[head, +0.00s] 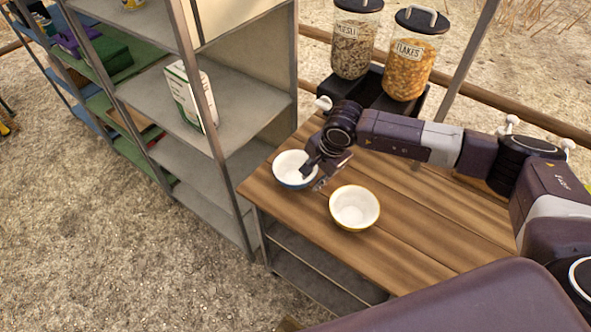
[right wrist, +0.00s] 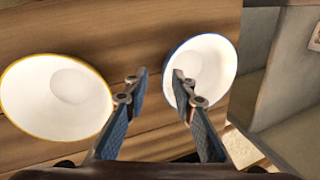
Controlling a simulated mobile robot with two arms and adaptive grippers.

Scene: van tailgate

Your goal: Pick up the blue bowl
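The blue bowl (head: 289,165) is white inside with a blue rim and stands upright on the wooden table. It also shows in the right wrist view (right wrist: 212,62). My right gripper (head: 318,178) is at the bowl's right side in the head view. In the right wrist view my right gripper (right wrist: 160,75) is open. One finger overlaps the bowl's inside and the other is outside, so the near rim lies between the fingertips. I cannot tell whether they touch it. The gripper hides part of the bowl. My left gripper is out of view.
A yellow-rimmed white bowl (head: 354,208) stands close to the right on the wooden table (head: 440,215). Muesli (head: 354,45) and flakes (head: 408,68) dispensers stand behind my right arm. A metal shelf (head: 245,125) rises at the left. The table's front right is clear.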

